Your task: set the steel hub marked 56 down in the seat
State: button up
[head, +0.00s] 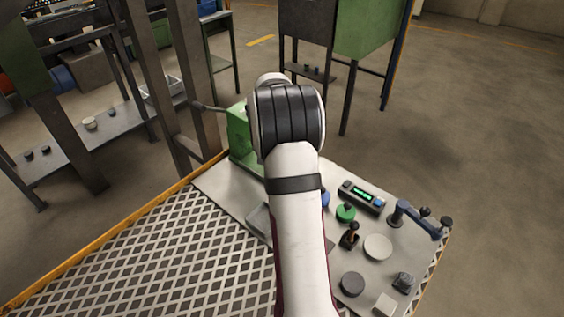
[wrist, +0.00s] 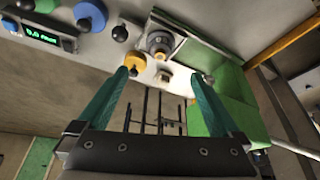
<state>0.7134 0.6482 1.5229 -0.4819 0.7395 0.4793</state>
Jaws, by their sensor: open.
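In the wrist view my gripper (wrist: 160,76) is open, its two teal fingers apart.
A green machine (head: 238,140) stands at the bench's back corner. Right of my arm are a display box (head: 362,197), a green knob (head: 345,212), a joystick (head: 349,238), a pale disc (head: 378,246) and a blue lever (head: 421,220). A yellow disc (wrist: 135,62) lies near the left fingertip.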

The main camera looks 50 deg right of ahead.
jog(key=s+a+r+n+y, duration=0.1)
jog(key=s+a+r, duration=0.2)
jog(key=a, duration=0.6)
jog(key=s+a+r+n+y, duration=0.1)
jog(key=s+a+r+n, duration=0.15)
jog(key=a, duration=0.65)
jog(key=s+a+r+n+y, duration=0.1)
jog(key=s+a+r, duration=0.25)
jog(key=a, duration=0.55)
jog(key=s+a+f+n+g+y, duration=0.1)
jog(key=s+a+n+y, duration=0.1)
jog(key=s+a, duration=1.2)
jog(key=shift+s+n+g+y, duration=0.4)
jog(key=shift+s+n, duration=0.35)
jog(key=shift+s, duration=0.15)
